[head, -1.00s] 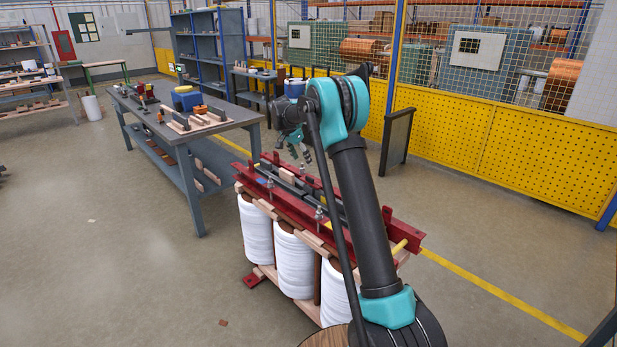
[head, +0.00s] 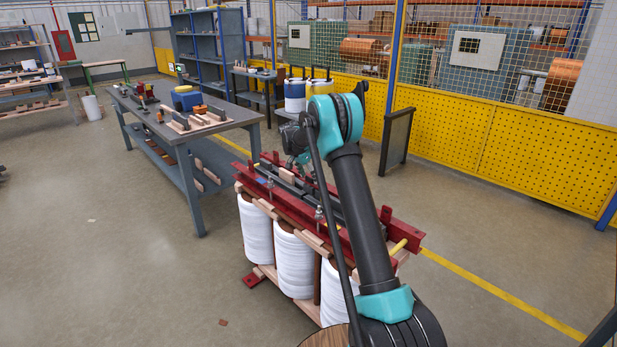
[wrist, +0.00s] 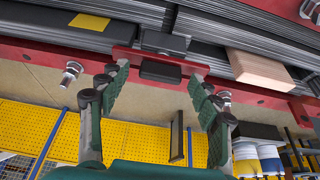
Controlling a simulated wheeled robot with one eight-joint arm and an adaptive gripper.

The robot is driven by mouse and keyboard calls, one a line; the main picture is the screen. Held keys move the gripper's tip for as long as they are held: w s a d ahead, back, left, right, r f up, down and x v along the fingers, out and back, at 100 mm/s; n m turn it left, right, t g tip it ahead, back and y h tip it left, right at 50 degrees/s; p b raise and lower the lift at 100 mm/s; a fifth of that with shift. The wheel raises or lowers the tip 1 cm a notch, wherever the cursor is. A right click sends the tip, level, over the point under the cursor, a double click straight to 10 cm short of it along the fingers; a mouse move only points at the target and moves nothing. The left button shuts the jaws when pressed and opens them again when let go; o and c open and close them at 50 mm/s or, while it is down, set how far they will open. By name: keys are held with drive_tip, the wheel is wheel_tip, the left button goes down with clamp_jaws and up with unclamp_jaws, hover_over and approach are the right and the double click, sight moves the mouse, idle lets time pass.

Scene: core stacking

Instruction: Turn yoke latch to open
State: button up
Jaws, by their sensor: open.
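The red piece with a black block (wrist: 160,68), which looks like the yoke latch, lies across the dark laminated yoke (wrist: 110,34) and its red clamp beam (wrist: 50,50) in the wrist view. My gripper (wrist: 160,88) is open, with one green-padded finger on each side of the black block. Nothing is held between the fingers. In the head view my gripper (head: 298,160) is low over the far side of the core's red top frame (head: 330,240). My arm hides part of the core there, and I cannot tell whether the fingers touch the latch.
White coils (head: 295,265) stand under the red frame. Bolts (wrist: 72,71) rise from the clamp beam, and a wooden block (wrist: 258,68) sits on the yoke. A grey workbench (head: 185,135) stands to the left. A dark panel stand (head: 397,140) is behind the core.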

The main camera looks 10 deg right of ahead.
drive_tip(key=c, duration=1.2)
drive_tip(key=shift+o, duration=0.2)
drive_tip(key=shift+n, duration=0.3)
drive_tip(key=n+t+y, duration=0.1)
drive_tip(key=n, duration=0.2)
drive_tip(key=shift+s+d+n, duration=0.1)
drive_tip(key=shift+n, duration=0.2)
drive_tip(key=n+y, duration=0.1)
drive_tip(key=n, duration=0.1)
drive_tip(key=n+y, duration=0.1)
drive_tip(key=n, duration=0.1)
drive_tip(key=shift+d+n+t, duration=0.1)
drive_tip(key=shift+n+t, duration=0.2)
drive_tip(key=shift+t, duration=0.1)
drive_tip(key=n+y, duration=0.1)
drive_tip(key=n, duration=0.3)
drive_tip(key=shift+d+y, duration=0.15)
drive_tip(key=shift+y, duration=0.25)
drive_tip(key=shift+n+g+y, duration=0.25)
drive_tip(key=shift+n+y, duration=0.15)
drive_tip(key=shift+n, duration=0.85)
drive_tip(key=shift+n+g+y, duration=0.25)
drive_tip(key=shift+n+y, duration=0.15)
drive_tip(key=shift+n, duration=0.85)
